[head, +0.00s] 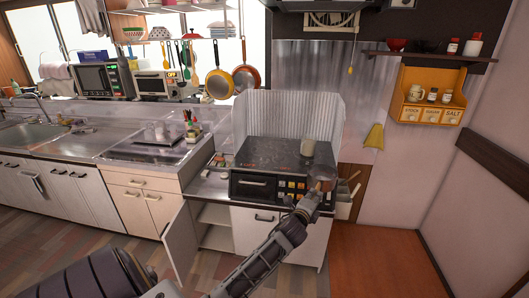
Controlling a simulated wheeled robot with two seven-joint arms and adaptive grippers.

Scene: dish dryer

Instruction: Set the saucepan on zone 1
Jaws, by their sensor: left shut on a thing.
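The saucepan (322,174) looks like a small, brownish metal pan. It is at the front right corner of the dark stove top (262,155), in front of or over its edge; I cannot tell whether it touches. My left gripper (312,198) reaches up from below and is shut on the saucepan, apparently at its handle; the fingers are small and partly hidden. Faint reddish marks show on the stove top, but I cannot make out which is zone 1. My right gripper is not in view.
A corrugated metal guard (293,112) encloses the back and sides. The stove top's left and middle are clear. A cabinet door (180,238) stands open below left.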

